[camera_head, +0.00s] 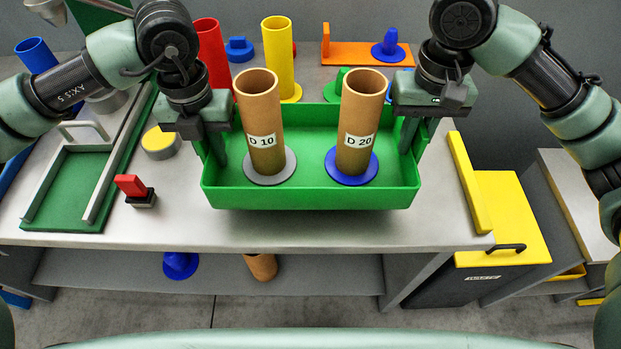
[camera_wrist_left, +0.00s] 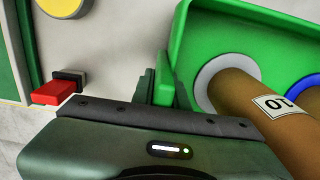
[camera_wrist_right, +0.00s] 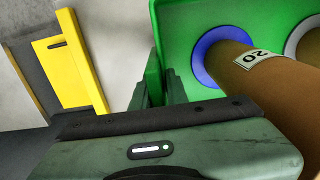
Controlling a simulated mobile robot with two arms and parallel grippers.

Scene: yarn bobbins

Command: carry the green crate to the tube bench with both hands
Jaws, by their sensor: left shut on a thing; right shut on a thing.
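The green crate (camera_head: 310,196) is at the front of the grey bench in the head view. It holds a brown tube labelled D 10 (camera_head: 259,110) on a grey disc (camera_head: 270,178) and a brown tube labelled D 20 (camera_head: 362,110) on a blue disc (camera_head: 351,180); both stand upright. My left gripper (camera_head: 217,150) is shut on the crate's left wall, which also shows in the left wrist view (camera_wrist_left: 178,60). My right gripper (camera_head: 408,140) is shut on its right wall, also seen in the right wrist view (camera_wrist_right: 155,80). I cannot tell whether the crate touches the bench.
Behind the crate stand a red tube (camera_head: 212,52), a yellow tube (camera_head: 277,50) and an orange bracket (camera_head: 365,53). A red-handled stamp (camera_head: 131,186), a yellow round piece (camera_head: 159,141) and a green tray (camera_head: 70,190) lie left. A yellow-lidded bin (camera_head: 510,220) stands right.

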